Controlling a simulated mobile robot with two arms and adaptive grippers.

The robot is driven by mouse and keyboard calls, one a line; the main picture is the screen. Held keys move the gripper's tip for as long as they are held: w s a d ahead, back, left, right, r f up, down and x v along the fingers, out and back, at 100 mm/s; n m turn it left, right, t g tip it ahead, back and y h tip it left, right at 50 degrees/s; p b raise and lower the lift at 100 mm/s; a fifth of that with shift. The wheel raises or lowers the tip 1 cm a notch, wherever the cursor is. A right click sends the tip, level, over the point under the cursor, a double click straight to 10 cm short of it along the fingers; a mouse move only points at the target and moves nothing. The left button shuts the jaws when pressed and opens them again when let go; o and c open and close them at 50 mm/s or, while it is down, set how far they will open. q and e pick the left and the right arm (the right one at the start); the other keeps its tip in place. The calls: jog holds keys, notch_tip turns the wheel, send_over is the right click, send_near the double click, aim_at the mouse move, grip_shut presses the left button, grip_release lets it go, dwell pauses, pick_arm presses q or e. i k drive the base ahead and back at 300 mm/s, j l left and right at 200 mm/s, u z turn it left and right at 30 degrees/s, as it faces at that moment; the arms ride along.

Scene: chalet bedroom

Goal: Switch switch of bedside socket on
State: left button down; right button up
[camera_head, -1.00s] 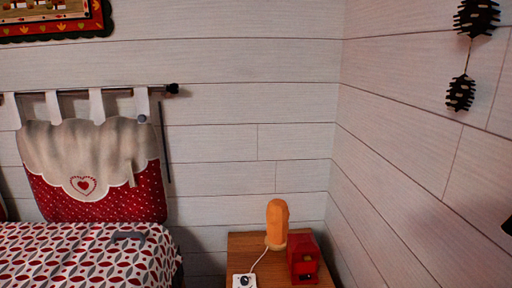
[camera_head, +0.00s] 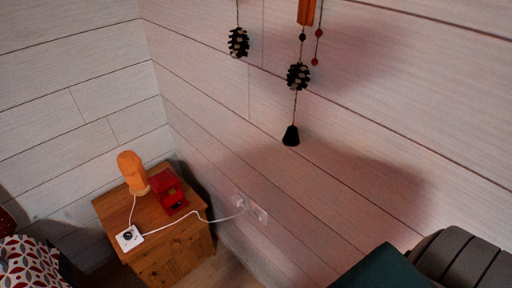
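A small white box with a dark round part (camera_head: 129,238) lies on the front left of the wooden nightstand (camera_head: 158,262). A white cable runs from it to a white wall socket (camera_head: 241,203) low on the right wall, beside a second white plate (camera_head: 259,215). I cannot tell which of these is the bedside socket. The box's dark part is too small to show a switch position. Neither of my grippers is in view.
An orange lamp (camera_head: 132,172) and a red box (camera_head: 168,190) stand on the nightstand. The patterned bed (camera_head: 28,265) is at lower left. Pinecone hangings (camera_head: 298,76) hang at the right wall. A dark green thing (camera_head: 385,270) and grey ribbed thing (camera_head: 462,262) fill the lower right.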

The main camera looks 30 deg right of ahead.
aim_at(257, 213)
jog(key=z, duration=1.05)
